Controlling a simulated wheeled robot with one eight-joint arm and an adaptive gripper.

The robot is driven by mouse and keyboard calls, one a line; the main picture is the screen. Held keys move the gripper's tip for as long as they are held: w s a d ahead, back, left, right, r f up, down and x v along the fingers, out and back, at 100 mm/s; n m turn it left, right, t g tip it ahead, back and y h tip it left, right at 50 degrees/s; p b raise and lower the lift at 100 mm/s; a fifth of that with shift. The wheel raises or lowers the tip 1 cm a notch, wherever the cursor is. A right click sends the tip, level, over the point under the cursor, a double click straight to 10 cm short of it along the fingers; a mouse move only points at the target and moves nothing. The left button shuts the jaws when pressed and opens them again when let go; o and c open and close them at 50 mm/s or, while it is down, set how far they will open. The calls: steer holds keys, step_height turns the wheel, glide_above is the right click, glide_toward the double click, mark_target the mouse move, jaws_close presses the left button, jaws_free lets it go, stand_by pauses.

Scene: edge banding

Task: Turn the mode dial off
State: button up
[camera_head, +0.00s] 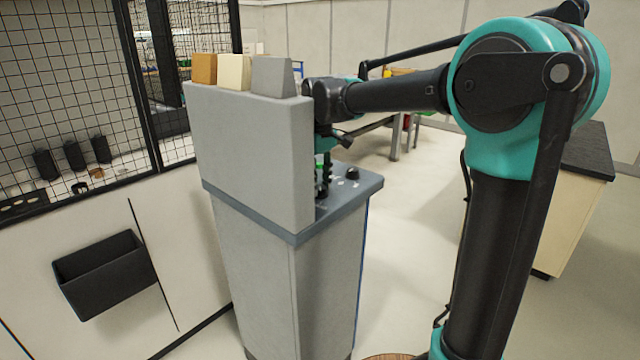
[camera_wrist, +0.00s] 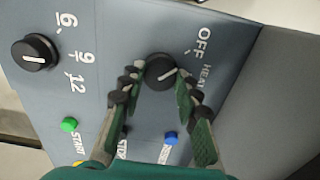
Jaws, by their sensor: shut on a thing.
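The mode dial (camera_wrist: 160,70) is a round black knob with a white pointer line, on the grey-blue panel in the wrist view. The labels OFF and HEAT stand beside it. The pointer line slants to the right, toward the HEAT side rather than straight at OFF. My gripper (camera_wrist: 158,76) has its two green fingers with black pads on either side of the dial, shut on it. In the head view my gripper (camera_head: 323,180) reaches down to the console top beside the grey upright panel. The mode dial cannot be made out there.
A second black dial (camera_wrist: 35,52) marked 6, 9, 12 sits left of my gripper. A green START button (camera_wrist: 69,124) and a blue button (camera_wrist: 171,138) are nearby. The grey upright panel (camera_head: 250,150) stands close beside my gripper, with coloured blocks on top.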

mark_target(320, 187)
steer(key=shift+n, duration=0.3)
steer(key=o, duration=1.2)
steer(key=shift+c, duration=0.2)
steer(key=shift+r, duration=0.1)
step_height(320, 187, up, 12)
